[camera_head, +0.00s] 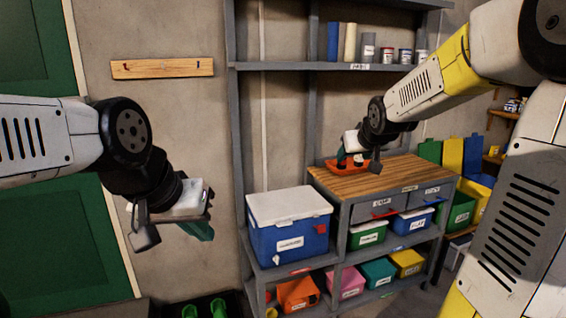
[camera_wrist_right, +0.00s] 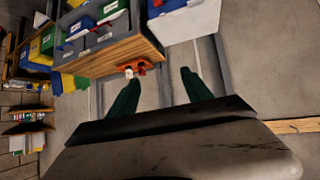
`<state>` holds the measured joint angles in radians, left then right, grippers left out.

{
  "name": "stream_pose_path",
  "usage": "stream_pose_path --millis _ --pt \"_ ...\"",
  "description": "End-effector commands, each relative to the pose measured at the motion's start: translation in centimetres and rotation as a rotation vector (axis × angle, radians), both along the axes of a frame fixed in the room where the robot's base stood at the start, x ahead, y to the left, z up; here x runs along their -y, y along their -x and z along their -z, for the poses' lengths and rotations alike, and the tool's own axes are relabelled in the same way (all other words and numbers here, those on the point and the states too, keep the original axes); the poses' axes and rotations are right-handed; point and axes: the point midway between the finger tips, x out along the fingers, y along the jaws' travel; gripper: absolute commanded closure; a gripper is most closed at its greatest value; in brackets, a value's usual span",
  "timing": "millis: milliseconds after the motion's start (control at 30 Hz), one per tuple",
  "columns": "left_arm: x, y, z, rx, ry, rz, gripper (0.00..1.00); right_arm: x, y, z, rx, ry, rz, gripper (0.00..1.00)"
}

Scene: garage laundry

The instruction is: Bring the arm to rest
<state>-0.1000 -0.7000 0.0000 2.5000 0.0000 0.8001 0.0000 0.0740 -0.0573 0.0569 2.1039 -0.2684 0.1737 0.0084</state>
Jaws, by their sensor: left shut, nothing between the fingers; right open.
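My right arm reaches in from the right in the head view. Its gripper (camera_head: 343,158) appears in front of the wall by the wooden worktop and overlaps the orange-red tray (camera_head: 373,167) in the picture. In the right wrist view the green fingers of that gripper (camera_wrist_right: 160,85) are spread with nothing between them. The tray (camera_wrist_right: 144,70) shows small beyond the fingertips, apart from them. My left arm comes in from the left, and its gripper (camera_head: 200,230) hangs low before the wall, shut and empty. Its fingertips are partly hidden.
A grey shelf unit (camera_head: 345,240) carries the wooden worktop (camera_head: 400,172), a blue cooler (camera_head: 290,235) with a white lid and several labelled bins. Cans and books stand on an upper shelf (camera_head: 300,66). A wooden hook rail (camera_head: 160,69) and green door (camera_head: 50,250) are at left.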

Motion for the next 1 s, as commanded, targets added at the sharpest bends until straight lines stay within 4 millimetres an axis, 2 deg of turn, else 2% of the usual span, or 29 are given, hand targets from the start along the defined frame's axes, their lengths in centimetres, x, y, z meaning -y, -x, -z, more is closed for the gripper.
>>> stream_pose_path --millis 33,200,300,433,500,633,1000 --pt "0.0 0.0 0.0 0.0 0.0 0.0 1.0 -0.5 3.2 -0.6 -0.029 -0.014 0.007 0.42" --pt "0.0 0.0 0.0 0.0 0.0 0.0 1.0 -2.2 13.8 0.1 -0.17 -0.079 0.02 0.42" --pt "0.0 0.0 0.0 0.0 0.0 0.0 1.0 -3.2 19.5 1.2 -0.248 -0.12 0.015 0.42" --pt "0.0 0.0 0.0 0.0 0.0 0.0 1.0 -4.4 25.1 2.8 -0.329 -0.164 0.0 0.42" --pt "0.0 0.0 0.0 0.0 0.0 0.0 1.0 -4.8 27.0 3.4 -0.356 -0.18 -0.008 0.42" --pt "0.0 0.0 0.0 0.0 0.0 0.0 1.0 -5.2 28.8 4.0 -0.387 -0.192 -0.017 0.42" --pt "0.0 0.0 0.0 0.0 0.0 0.0 1.0 -5.2 28.9 4.1 -0.39 -0.194 -0.016 0.42"
